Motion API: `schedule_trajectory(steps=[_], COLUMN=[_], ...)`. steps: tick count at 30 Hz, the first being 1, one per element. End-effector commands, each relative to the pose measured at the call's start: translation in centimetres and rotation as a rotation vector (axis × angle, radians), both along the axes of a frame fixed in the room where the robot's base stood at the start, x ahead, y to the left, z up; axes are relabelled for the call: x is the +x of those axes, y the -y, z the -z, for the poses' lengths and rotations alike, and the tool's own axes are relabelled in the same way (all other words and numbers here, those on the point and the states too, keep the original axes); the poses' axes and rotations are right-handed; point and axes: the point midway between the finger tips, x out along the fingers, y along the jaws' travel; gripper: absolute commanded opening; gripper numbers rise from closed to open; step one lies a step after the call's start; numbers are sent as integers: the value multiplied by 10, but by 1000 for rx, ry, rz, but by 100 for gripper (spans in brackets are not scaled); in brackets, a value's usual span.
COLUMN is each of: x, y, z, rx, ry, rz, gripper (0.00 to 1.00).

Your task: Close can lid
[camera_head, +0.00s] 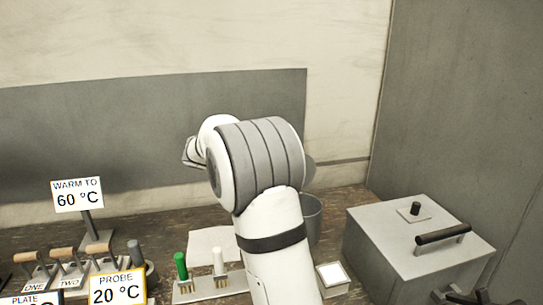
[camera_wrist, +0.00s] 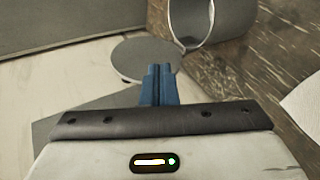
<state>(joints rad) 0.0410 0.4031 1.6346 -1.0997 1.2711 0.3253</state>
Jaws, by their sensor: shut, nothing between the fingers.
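The can (camera_head: 312,218) is a grey cylinder standing on the dark bench, partly hidden behind my arm in the head view. It also shows in the wrist view (camera_wrist: 222,25) at the top, with its mouth open. The lid (camera_wrist: 145,58) is a grey disc beside the can's mouth in the wrist view. In the head view, part of the lid (camera_head: 309,174) shows above the can, raised off its rim. My gripper (camera_wrist: 160,70) has blue fingers, shut and empty, and their tips overlap the lid in the wrist view. I cannot tell whether they touch it. The head view hides the fingers.
A grey box (camera_head: 415,245) with a black handle stands at the right. A small white-topped tray (camera_head: 332,275) is in front of the can. A rack (camera_head: 208,288) holds a green-capped and a white-capped tube. Signs and wooden-handled levers (camera_head: 62,258) are at the left.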

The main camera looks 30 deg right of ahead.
Motion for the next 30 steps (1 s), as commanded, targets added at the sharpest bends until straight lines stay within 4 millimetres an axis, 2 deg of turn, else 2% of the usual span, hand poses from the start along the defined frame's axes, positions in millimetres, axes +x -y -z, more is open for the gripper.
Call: schedule_trajectory(steps=[1, 6, 9, 12, 15, 20, 23, 30], x=[23, 85, 110, 126, 135, 139, 140, 144], y=[9, 33, 41, 44, 46, 56, 71, 123], z=[5, 11, 15, 19, 20, 19, 18, 18], rx=[-68, -301, -406, -480, -521, -540, -539, -537], ry=[-6, 12, 27, 41, 52, 55, 54, 53], rz=[-1, -10, -19, -26, -32, -33, -32, -31], gripper=[0, 0, 0, 0, 0, 0, 0, 0])
